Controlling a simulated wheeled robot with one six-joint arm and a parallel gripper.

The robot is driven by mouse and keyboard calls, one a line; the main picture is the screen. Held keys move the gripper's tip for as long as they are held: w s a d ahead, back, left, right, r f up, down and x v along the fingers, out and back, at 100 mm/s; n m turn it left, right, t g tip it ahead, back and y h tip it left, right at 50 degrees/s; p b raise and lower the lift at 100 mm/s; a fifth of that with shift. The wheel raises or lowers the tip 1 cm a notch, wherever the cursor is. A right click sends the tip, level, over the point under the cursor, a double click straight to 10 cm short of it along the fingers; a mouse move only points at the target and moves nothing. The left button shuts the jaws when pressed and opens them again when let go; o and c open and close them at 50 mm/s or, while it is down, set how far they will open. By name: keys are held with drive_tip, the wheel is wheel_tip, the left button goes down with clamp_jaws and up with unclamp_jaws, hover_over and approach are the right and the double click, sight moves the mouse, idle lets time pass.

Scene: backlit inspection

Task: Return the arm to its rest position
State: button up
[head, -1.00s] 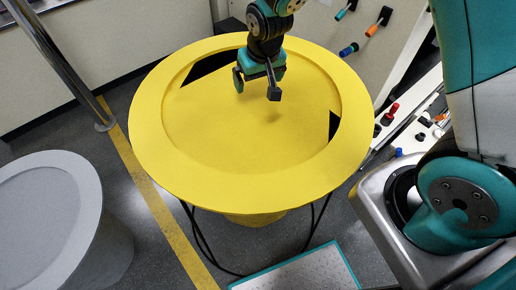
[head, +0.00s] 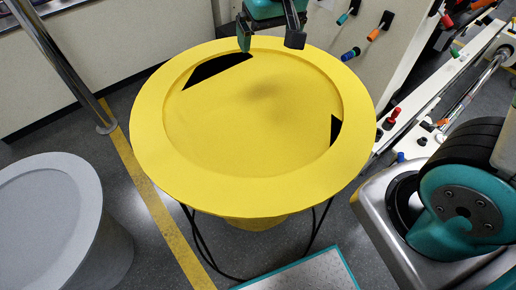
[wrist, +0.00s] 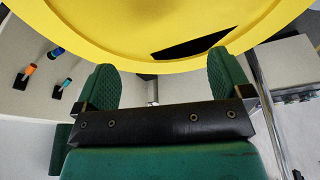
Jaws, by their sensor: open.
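My gripper (head: 270,36) is at the top edge of the head view, above the far rim of the round yellow table. Its two fingers are apart, with nothing between them. In the wrist view, my gripper (wrist: 152,88) shows two green ridged pads spread wide and empty. The rest of my arm above the gripper is cut off by the frame; part of it shows at the right of the head view.
The yellow table (head: 250,197) has a recessed top with black patches and carries nothing. A grey round stand (head: 45,215) is at lower left. A metal pole (head: 62,68) stands at upper left. A wall panel (head: 345,75) with coloured handles is behind the table.

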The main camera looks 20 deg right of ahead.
drive_tip(key=shift+s, duration=0.1)
drive_tip(key=s+a+r+n+g+y, duration=0.1)
drive_tip(key=s+a+n+y, duration=0.1)
drive_tip(key=s, duration=0.8)
drive_tip(key=s+a+r+n+g+y, duration=0.2)
drive_tip(key=s+n, duration=0.2)
drive_tip(key=s, duration=0.6)
drive_tip(key=shift+s+a+r+n, duration=0.15)
drive_tip(key=shift+a+r+n, duration=0.1)
drive_tip(key=shift+a+n, duration=0.1)
